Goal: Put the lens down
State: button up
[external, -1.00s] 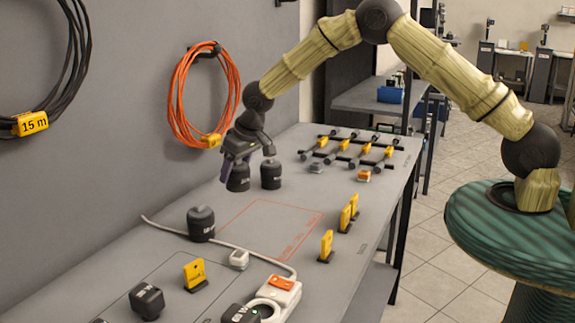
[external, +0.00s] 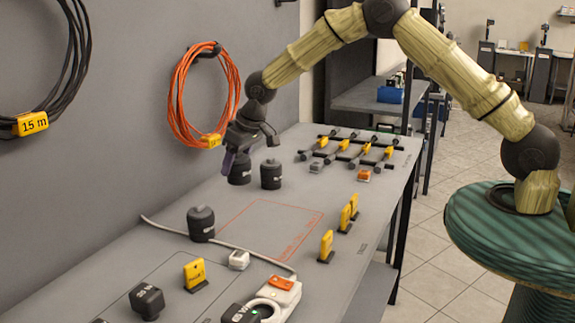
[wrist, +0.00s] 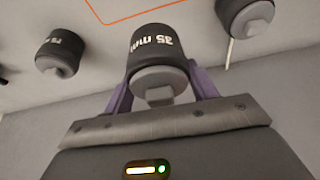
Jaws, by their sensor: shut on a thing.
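My gripper (external: 237,156) is shut on a black lens with a grey end (external: 239,173), near the wall at the back of the grey table. In the wrist view the same lens (wrist: 156,48) is marked "35 mm" and sits between the purple fingers (wrist: 160,93). I cannot tell whether its base touches the table. A second black lens (external: 271,175) stands upright just to the right of it. A third black lens (external: 201,224) stands nearer the camera. The wrist view shows one lens on each side of the held one.
An empty red outline (external: 250,207) is marked on the tabletop (external: 330,195). Yellow tags (external: 327,246) stand along its right side. A white cable and power strip (external: 274,297) lie in front. A black rack with rods (external: 350,150) is farther back. An orange cable coil (external: 172,100) hangs on the wall.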

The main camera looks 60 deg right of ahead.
jog(key=s+a+n+g+y+p, duration=0.2)
jog(key=s+a+n, duration=0.2)
jog(key=s+n, duration=0.3)
jog(key=s+a+n+g+y+p, duration=0.2)
jog(key=s+a+n, duration=0.2)
jog(key=s+n, duration=0.3)
jog(key=r+n, duration=0.1)
jog(key=n, duration=0.3)
jog(key=shift+a+n+y, duration=0.3)
jog(key=shift+y, duration=0.1)
jog(key=shift+f, duration=0.1)
jog(key=shift+f+p, duration=1)
jog(key=shift+f, duration=2.1)
jog(key=shift+f+p, duration=0.5)
jog(key=shift+f, duration=1.35)
jog(key=shift+s, duration=0.1)
